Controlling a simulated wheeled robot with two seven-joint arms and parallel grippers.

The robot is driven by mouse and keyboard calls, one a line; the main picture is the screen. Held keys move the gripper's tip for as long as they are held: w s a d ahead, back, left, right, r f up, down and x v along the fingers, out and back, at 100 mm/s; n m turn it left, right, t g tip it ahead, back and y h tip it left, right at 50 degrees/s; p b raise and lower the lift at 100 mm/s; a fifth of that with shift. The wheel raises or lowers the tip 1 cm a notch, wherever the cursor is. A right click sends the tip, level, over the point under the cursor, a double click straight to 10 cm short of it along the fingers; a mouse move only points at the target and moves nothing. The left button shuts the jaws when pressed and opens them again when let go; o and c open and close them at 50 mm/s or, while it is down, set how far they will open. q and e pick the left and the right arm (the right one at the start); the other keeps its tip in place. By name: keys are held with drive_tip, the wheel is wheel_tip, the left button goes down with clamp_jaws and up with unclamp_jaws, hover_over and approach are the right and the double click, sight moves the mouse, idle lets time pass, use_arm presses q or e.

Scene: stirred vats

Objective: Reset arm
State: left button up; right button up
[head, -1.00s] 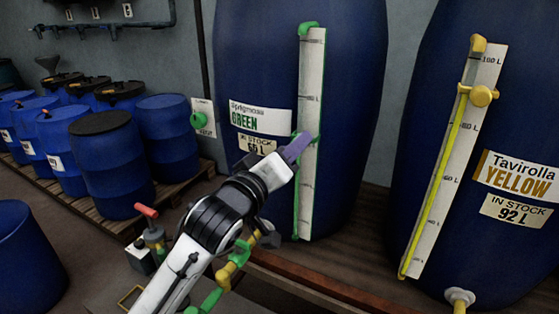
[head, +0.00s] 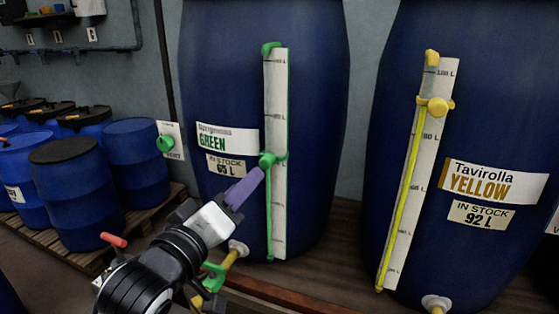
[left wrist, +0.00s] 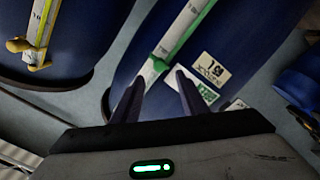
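My left gripper (head: 241,188) is in front of the blue green-labelled vat (head: 320,110) in the head view. Its purple fingers point up toward the green slider (head: 268,159) on the white gauge (head: 279,215). In the left wrist view the two fingers (left wrist: 158,95) stand apart with nothing visible between their tips. The green slider (left wrist: 160,64) shows beyond them, apart from the fingers in that view. My right gripper is not in view.
A blue vat labelled Tavirolla Yellow (head: 500,130) stands at the right, with a yellow slider (head: 436,105) on its gauge. A green vent knob (head: 165,143) is on the back wall. Several blue drums (head: 72,190) stand on a pallet at the left.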

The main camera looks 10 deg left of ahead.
use_arm(q)
drive_tip(key=s+f+m+g, duration=0.2)
drive_tip(key=s+f, duration=0.1)
drive_tip(key=f, duration=1)
drive_tip(key=s+f+m+g, duration=0.3)
drive_tip(key=f, duration=1.1)
drive_tip(key=s+a+f+m+g+y, duration=0.1)
drive_tip(key=s+f+m+g, duration=0.2)
drive_tip(key=s+f, duration=1.5)
drive_tip(key=shift+s+f+m+g, duration=0.4)
drive_tip(key=shift+f+g, duration=0.1)
drive_tip(key=shift+a, duration=0.1)
